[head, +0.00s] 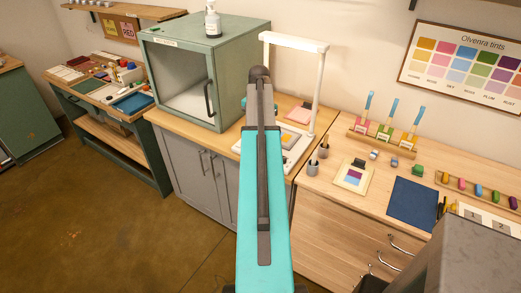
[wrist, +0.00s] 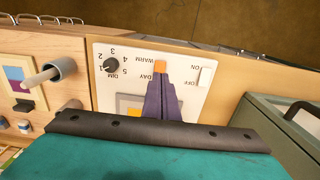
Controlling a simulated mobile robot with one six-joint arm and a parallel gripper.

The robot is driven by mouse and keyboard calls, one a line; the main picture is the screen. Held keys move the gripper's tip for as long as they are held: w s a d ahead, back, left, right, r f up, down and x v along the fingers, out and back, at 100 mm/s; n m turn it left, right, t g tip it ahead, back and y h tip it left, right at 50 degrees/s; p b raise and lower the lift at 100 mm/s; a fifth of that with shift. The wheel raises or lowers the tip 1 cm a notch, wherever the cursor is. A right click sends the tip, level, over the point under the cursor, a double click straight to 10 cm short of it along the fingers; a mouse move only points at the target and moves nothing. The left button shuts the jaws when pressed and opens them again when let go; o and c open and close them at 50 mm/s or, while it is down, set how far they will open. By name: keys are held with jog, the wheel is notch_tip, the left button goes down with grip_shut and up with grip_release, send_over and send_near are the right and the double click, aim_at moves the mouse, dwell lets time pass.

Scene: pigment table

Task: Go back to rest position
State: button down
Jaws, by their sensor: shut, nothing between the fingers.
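In the wrist view my gripper (wrist: 160,76) has its dark fingers together and empty. It is over a white panel (wrist: 105,85) with a dial (wrist: 110,65), printed words WARM and DAY, and an ON/OFF switch (wrist: 205,76). An orange patch shows right at the fingertips; I cannot tell whether they touch the panel. In the head view my teal arm (head: 262,200) reaches forward over the counter, and its near links hide the gripper. The white panel (head: 296,150) shows partly beside the arm, under a white lamp frame (head: 320,85).
A green cabinet with a glass door (head: 185,85) stands left of the arm, a white bottle (head: 212,22) on top. Right are grey cups (head: 312,168), a rack of brushes (head: 385,135), a swatch card (head: 353,177) and a blue mat (head: 412,203). The floor (head: 90,220) at left is clear.

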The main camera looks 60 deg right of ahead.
jog(key=w+a+f+n+g+y+b, duration=0.1)
jog(key=w+a+f+n+b, duration=0.1)
jog(key=w+a+f, duration=0.9)
jog(key=a+f+n+g+b, duration=0.1)
jog(key=a+f+n, duration=0.1)
jog(key=a+f, duration=0.75)
jog(key=a+f+n+g+b, duration=0.1)
jog(key=a+f+n+g, duration=0.1)
jog(key=a+f, duration=0.75)
jog(key=s+a+f+n+g+b, duration=0.15)
jog(key=s+a+f, duration=0.35)
jog(key=a, duration=0.5)
jog(key=s+a+f+n+b, duration=0.1)
jog(key=s+a+f+n, duration=0.2)
jog(key=a+f, duration=0.45)
jog(key=s+a+f+n, duration=0.4)
jog(key=s+a, duration=0.1)
jog(key=s, duration=0.2)
jog(key=s+a+f+n+h+b, duration=0.1)
jog(key=s+a+f+n, duration=0.2)
jog(key=s, duration=0.5)
jog(key=shift+a+f+n, duration=0.35)
jog(key=shift+a+f, duration=0.2)
jog(key=shift+a, duration=0.8)
